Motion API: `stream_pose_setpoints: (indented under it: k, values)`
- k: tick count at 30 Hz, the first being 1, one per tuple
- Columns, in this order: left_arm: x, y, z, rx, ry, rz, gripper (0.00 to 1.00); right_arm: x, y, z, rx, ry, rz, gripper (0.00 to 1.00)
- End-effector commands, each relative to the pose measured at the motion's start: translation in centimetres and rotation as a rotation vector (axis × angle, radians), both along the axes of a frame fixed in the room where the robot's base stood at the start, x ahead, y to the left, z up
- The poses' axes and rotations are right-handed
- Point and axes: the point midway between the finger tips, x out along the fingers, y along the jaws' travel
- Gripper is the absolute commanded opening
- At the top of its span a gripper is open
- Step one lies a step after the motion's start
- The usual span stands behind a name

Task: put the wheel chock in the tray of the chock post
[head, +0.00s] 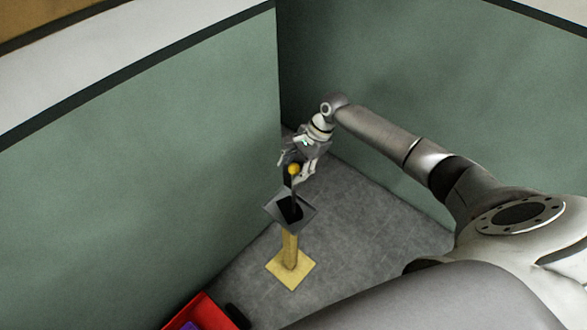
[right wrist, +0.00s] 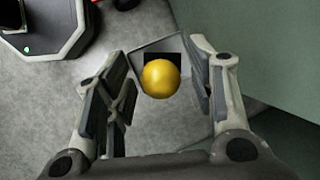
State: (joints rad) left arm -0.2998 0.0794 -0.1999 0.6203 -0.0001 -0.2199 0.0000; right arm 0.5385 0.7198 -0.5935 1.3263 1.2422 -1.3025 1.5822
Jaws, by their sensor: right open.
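The chock post (head: 290,248) is a yellow post on a square yellow foot, with a grey square tray (head: 273,208) on top. The wheel chock (head: 291,211) shows as a black block inside the tray, with a dark stem rising to a yellow ball knob (head: 293,169). In the right wrist view the knob (right wrist: 160,79) hides part of the black block (right wrist: 176,58) and tray (right wrist: 135,62). My right gripper (head: 298,173) is open at the knob. In the right wrist view its fingers (right wrist: 155,70) stand apart on either side, with gaps showing. My left gripper is out of view.
Green walls (head: 140,180) meet in a corner behind the post, and the right wall (right wrist: 270,50) is close to my right gripper. A red bin (head: 203,312) with something purple inside is at the lower left. Grey floor (head: 350,225) around the post is clear.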

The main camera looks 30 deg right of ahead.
Motion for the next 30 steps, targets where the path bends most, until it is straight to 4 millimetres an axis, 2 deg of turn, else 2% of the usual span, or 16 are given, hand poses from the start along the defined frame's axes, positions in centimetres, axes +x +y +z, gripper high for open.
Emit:
stream_pose_setpoints:
  k: [9,16,21,26,28,30]
  values:
    - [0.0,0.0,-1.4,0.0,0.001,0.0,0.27,-0.7,-2.8,5.9,-0.002,-0.004,-0.001,0.51]
    - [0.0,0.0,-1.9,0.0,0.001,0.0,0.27,-1.2,-4.2,9.2,-0.002,-0.002,0.0,0.51]
    - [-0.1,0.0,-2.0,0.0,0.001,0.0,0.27,-1.4,-4.5,10.1,0.0,-0.001,0.0,0.51]
    - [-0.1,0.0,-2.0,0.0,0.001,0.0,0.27,-1.4,-4.5,10.2,0.0,0.0,0.0,0.51]
    - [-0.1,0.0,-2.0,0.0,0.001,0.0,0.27,-1.3,-4.5,9.8,-0.001,-0.004,0.001,0.51]
    - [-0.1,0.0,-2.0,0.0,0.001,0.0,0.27,-1.0,-4.6,8.2,-0.007,-0.018,0.008,0.51]
